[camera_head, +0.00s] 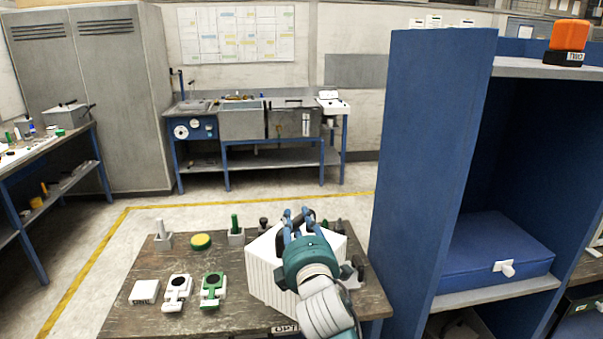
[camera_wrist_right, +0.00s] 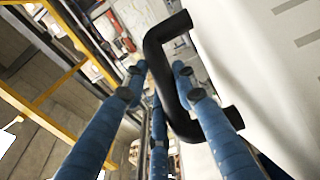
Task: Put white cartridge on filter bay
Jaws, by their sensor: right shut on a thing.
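The white cartridge (camera_head: 265,277) is a large ribbed white box at the right part of the wooden table, tilted in the head view. My right gripper (camera_head: 297,222) is over it, with blue fingers. In the wrist view, the right gripper (camera_wrist_right: 162,78) has its fingers on both sides of the cartridge's black handle (camera_wrist_right: 155,80) and is shut on it. The cartridge's white face (camera_wrist_right: 270,75) fills the right side there. I cannot tell whether the cartridge touches the table. No filter bay can be clearly made out. My left gripper is not in view.
The wooden table (camera_head: 235,318) also holds a yellow round piece (camera_head: 201,241), a green-and-white holder (camera_head: 213,289) and other small parts. A tall blue shelf unit (camera_head: 425,150) stands close on the right, with a blue case (camera_head: 495,252) inside. Open floor lies behind the table.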

